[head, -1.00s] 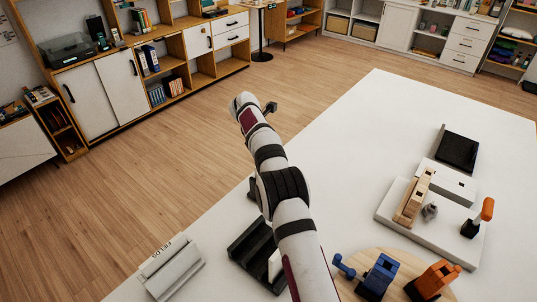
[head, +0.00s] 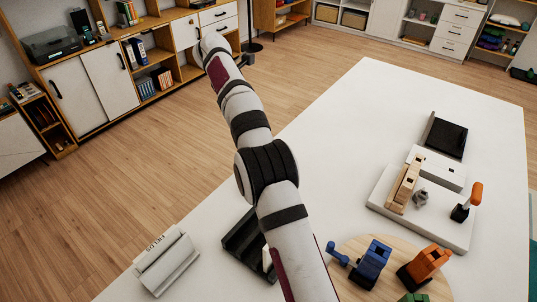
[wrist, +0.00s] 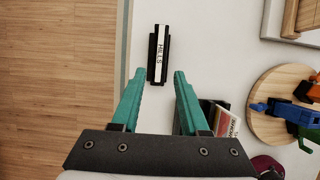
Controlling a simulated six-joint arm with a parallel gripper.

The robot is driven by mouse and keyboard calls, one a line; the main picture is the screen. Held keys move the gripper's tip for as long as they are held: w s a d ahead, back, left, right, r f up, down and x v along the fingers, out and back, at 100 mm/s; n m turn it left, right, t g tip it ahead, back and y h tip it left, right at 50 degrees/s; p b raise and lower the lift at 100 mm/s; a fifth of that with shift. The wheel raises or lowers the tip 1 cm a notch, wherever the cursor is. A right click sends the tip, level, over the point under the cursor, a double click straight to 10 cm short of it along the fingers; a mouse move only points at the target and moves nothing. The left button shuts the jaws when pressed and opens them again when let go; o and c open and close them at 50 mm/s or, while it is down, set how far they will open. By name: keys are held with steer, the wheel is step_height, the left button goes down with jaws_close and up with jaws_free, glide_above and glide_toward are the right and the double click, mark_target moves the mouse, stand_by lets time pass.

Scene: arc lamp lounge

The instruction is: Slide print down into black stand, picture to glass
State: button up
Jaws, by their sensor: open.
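My gripper (wrist: 159,76) is open and empty in the wrist view, its two teal fingers apart. Just beyond the fingertips is a slim black stand (wrist: 151,57) with a white strip lettered HILLS (wrist: 161,50) along it. It stands near the table's left edge, apart from the fingers. A second black stand (wrist: 208,105) lies right of the right finger, with a white, red-marked card (wrist: 229,121) at it, partly hidden by the finger. In the head view this second stand (head: 240,240) is partly behind my arm. I cannot make out a picture face or glass.
A pale slotted block lettered FIELDS (head: 166,262) sits at the table's front left. A round wooden board (head: 345,288) carries blue and orange devices. A white base (head: 440,228) with a wooden block stands at right, a black panel (head: 447,137) behind it. The table's far middle is clear.

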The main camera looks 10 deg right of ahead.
steer(key=s+d+r+m+g+y, duration=0.1)
steer(key=s+d+r+m, duration=0.15)
steer(key=s+m, duration=0.7)
steer(key=s+d+r+m+g+y, duration=0.1)
steer(key=s+r+m, duration=0.3)
steer(key=s+m, duration=0.55)
steer(key=s+f+m+y, duration=0.1)
steer(key=s+f+m, duration=0.2)
steer(key=s, duration=0.6)
steer(key=s+f+m+g+y, duration=0.1)
steer(key=s+f+m, duration=0.1)
steer(key=s+m, duration=0.4)
steer(key=s+f+m+y, duration=0.1)
steer(key=s+f+m, duration=0.2)
steer(key=s, duration=0.9)
steer(key=shift+a+f+m, duration=0.35)
steer(key=shift+a+m, duration=0.1)
steer(key=shift+m, duration=0.35)
